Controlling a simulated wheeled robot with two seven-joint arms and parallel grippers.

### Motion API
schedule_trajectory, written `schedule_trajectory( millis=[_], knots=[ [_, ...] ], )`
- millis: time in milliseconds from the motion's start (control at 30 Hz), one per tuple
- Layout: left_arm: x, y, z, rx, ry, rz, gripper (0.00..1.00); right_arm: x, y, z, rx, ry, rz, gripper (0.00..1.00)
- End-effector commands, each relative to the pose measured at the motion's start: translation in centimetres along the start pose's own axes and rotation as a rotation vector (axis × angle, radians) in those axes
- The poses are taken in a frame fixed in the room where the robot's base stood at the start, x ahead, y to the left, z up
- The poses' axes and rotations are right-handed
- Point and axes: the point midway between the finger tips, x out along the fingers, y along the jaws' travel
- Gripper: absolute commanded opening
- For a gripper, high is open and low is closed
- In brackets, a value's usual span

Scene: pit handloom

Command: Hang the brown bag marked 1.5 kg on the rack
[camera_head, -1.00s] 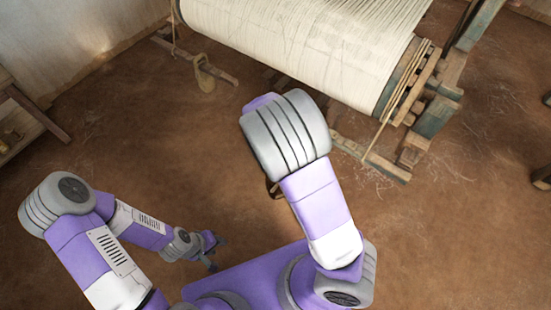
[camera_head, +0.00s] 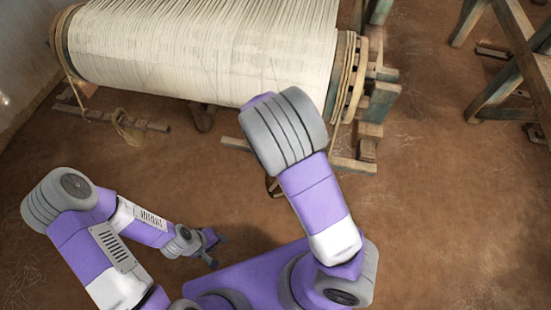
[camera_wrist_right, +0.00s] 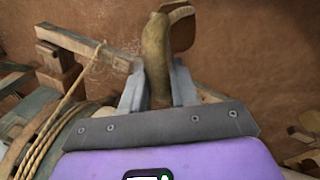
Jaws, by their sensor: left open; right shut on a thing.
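My right gripper (camera_wrist_right: 157,68) is shut on a brown, rounded thing (camera_wrist_right: 155,45) in the right wrist view, which I take to be the bag. A tan flap or loop (camera_wrist_right: 181,30) shows at its far end. No 1.5 kg marking is visible, and most of the thing is hidden. In the head view my right arm covers its own gripper; only a small dark brown edge (camera_head: 272,186) shows beside the arm. My left gripper (camera_head: 214,247) is open and empty, low over the floor. I cannot make out the rack in either view.
The loom with its white warp roll (camera_head: 205,50) stands ahead, its wooden end and rope (camera_head: 348,75) beyond my right arm. A wooden trestle frame (camera_head: 510,80) stands at the upper right. Bare brown floor (camera_head: 450,230) lies open at the right.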

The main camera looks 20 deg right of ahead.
Motion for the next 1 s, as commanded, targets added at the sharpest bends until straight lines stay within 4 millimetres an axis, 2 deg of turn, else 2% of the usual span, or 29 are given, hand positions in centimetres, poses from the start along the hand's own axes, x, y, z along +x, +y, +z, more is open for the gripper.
schedule_trajectory(
  millis=[300, 500, 700, 1000],
  knots=[
    [0.0, 0.0, 0.0, -0.001, -0.001, 0.0, 0.43, 4.4, -2.7, -0.2, 0.285, -0.056, 0.004, 0.0],
    [-0.1, 0.0, 0.0, 0.0, 0.0, 0.0, 0.43, 6.5, -4.3, 0.0, 0.431, -0.088, -0.002, 0.0],
    [-0.1, 0.0, 0.0, 0.0, 0.0, 0.0, 0.43, 7.4, -5.2, 0.1, 0.501, -0.102, -0.007, 0.0],
    [-0.1, 0.0, 0.0, 0.0, 0.0, 0.0, 0.43, 7.4, -6.0, 1.3, 0.508, -0.104, -0.007, 0.0]
  ],
)
